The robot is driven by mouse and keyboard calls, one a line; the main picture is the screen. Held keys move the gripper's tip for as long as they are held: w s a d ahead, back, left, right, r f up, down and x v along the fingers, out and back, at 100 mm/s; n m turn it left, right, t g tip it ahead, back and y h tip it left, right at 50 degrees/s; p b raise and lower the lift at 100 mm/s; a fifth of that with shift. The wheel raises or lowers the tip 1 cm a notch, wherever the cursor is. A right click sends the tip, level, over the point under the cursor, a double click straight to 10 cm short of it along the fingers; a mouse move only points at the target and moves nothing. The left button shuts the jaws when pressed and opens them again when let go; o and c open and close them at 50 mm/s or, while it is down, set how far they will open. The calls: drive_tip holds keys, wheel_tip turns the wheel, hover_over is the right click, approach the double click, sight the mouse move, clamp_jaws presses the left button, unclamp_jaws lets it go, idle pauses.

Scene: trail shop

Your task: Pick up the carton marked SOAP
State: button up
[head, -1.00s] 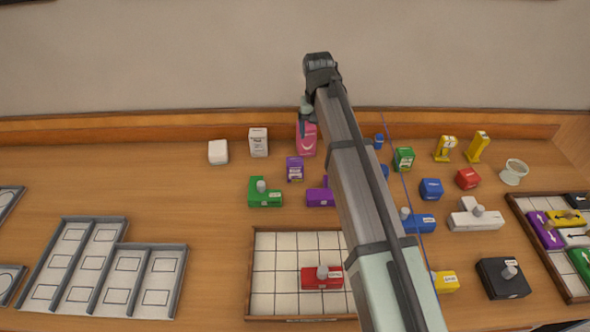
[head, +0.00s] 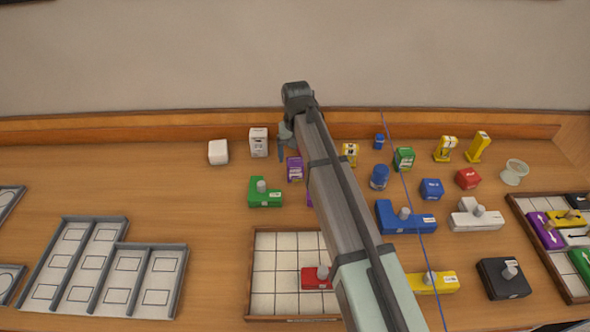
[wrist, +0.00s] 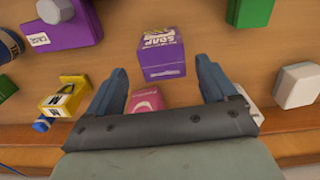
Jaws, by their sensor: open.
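The purple carton marked SOAP (head: 294,170) stands on the wooden counter, just below my gripper in the head view. In the wrist view the carton (wrist: 162,55) shows its lettered face and purple top, upper middle. My gripper (wrist: 161,70) is open and empty, its two blue fingers spread left and right with the carton in line with the gap. In the head view my gripper (head: 282,150) hangs near the counter's back edge, its fingers partly hidden by my arm.
A pink carton (wrist: 146,101) stands close to the fingers, hidden by my arm in the head view. A green block (head: 264,195) lies nearer me.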

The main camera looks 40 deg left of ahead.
sight(295, 161)
drive_tip(key=shift+s+f, duration=0.15)
drive_tip(key=shift+f, duration=1.2)
drive_tip(key=shift+s+f, duration=0.1)
drive_tip(key=shift+f, duration=1.2)
drive_tip(key=shift+c, duration=0.2)
drive_tip(key=c, duration=1.1)
